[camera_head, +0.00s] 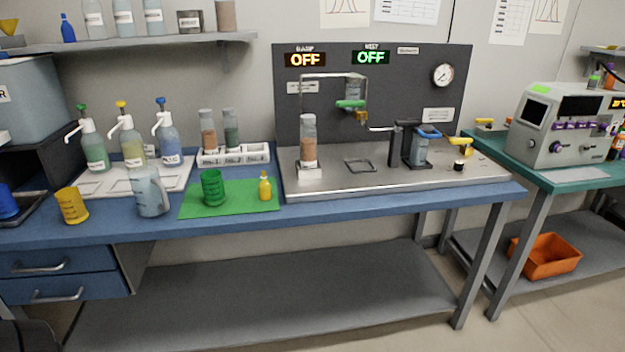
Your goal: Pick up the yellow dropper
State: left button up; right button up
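The yellow dropper (265,187) is a small yellow bottle with a narrow tip. It stands upright on the right part of a green mat (240,205) on the blue bench. A green beaker (212,187) stands on the same mat, to the left of the dropper and apart from it. Neither of my grippers is in view, and nothing touches the dropper.
A clear pitcher (151,192) and a yellow cup (71,205) stand left of the mat. Pump bottles (127,140) and a white vial rack (234,156) are behind. A metal apparatus base (400,180) lies to the right. The bench's front edge (330,207) is clear.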

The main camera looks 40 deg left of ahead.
aim_at(264, 186)
jog(key=u, duration=0.25)
jog(key=i, duration=0.95)
jog(key=u, duration=0.65)
